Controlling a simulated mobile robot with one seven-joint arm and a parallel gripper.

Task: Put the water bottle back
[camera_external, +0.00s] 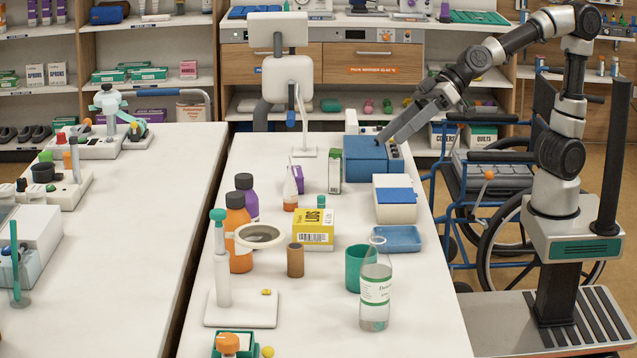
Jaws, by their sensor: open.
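A clear bottle (376,292) with a white and green label stands upright near the front right of the white table (330,338). It partly overlaps a green cup (356,268) behind it; I cannot tell if they touch. My gripper (384,138) is at the far right part of the table, just above a blue box-shaped device (366,160), well away from the bottle. It is open, with no object visible in it. The fingertips are small and hard to make out.
A blue tray (400,239) and a white-and-blue box (394,198) lie between my gripper and the bottle. A wheelchair (500,205) is beside the table.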

